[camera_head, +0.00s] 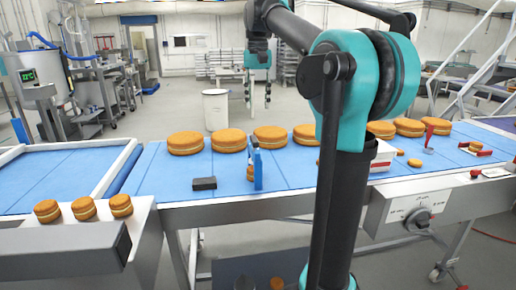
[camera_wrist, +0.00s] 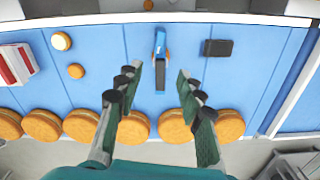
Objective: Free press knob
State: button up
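My gripper (camera_head: 257,92) hangs open and empty above the blue belt, fingers pointing down. In the wrist view its fingers (camera_wrist: 158,80) are spread wide on either side of a blue upright tool (camera_wrist: 160,65). In the head view the blue tool (camera_head: 258,170) stands near the belt's front edge, below my gripper, with a small filled round (camera_head: 250,172) beside it. A dark knob (camera_head: 417,218) is on the grey control panel (camera_head: 395,212) at the front right. A red-handled piece (camera_head: 430,134) stands farther right. I cannot tell which part is the press knob.
A black block (camera_head: 204,184) lies left of the blue tool. Several large filled rounds (camera_head: 185,143) line the belt's far side. A red-and-white box (camera_head: 383,158) stands right of my arm. Three small rounds (camera_head: 83,208) sit on the left ledge.

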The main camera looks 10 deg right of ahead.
aim_at(258, 151)
notch_tip(258, 151, down, 17)
jog(key=shift+f, duration=0.1)
dwell(0.4)
grip_shut()
